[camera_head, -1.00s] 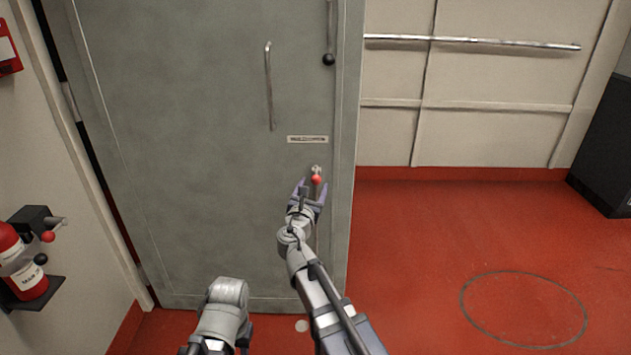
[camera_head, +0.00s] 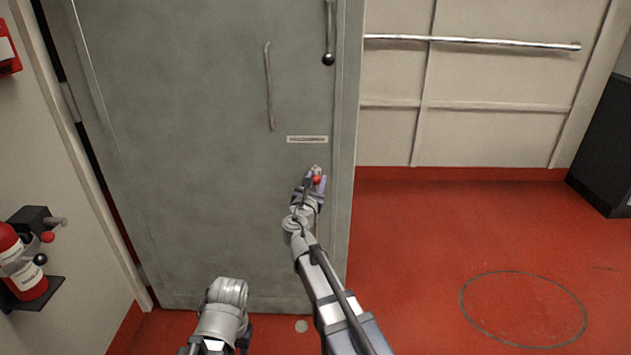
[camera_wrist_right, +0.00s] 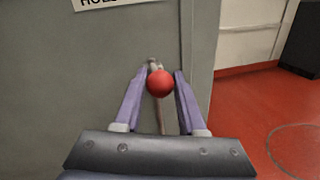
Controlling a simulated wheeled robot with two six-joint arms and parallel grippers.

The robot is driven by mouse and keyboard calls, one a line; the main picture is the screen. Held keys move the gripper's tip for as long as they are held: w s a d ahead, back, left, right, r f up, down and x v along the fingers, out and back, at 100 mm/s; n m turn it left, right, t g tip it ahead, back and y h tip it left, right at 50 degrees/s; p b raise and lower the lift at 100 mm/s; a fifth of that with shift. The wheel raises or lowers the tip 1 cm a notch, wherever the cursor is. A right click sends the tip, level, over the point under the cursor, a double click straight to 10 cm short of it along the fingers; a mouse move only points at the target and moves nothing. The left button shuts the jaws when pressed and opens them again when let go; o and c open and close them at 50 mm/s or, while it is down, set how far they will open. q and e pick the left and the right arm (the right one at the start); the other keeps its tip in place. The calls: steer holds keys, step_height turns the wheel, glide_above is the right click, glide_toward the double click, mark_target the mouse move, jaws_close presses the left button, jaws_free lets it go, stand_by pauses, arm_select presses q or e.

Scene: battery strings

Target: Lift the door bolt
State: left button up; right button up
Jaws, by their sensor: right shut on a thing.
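The door bolt (camera_head: 316,179) is a small metal fitting with a red ball knob, low on the right part of the grey door (camera_head: 210,200). My right gripper (camera_head: 317,184) is at the bolt, with its fingers shut on it just around the red knob. In the right wrist view the red knob (camera_wrist_right: 160,84) sits between the two purple fingertips (camera_wrist_right: 160,80), with a thin rod below it. The fingers partly hide the bolt's body. My left arm shows at the bottom of the head view, but its gripper jaws are not visible.
The door carries a long pull handle (camera_head: 268,85), a black-knobbed lever (camera_head: 328,58) and a label plate (camera_head: 307,139). A fire extinguisher (camera_head: 22,265) hangs at the left wall. A rail (camera_head: 480,43) runs along the right wall.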

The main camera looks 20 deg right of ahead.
jaws_close()
stand_by(0.8)
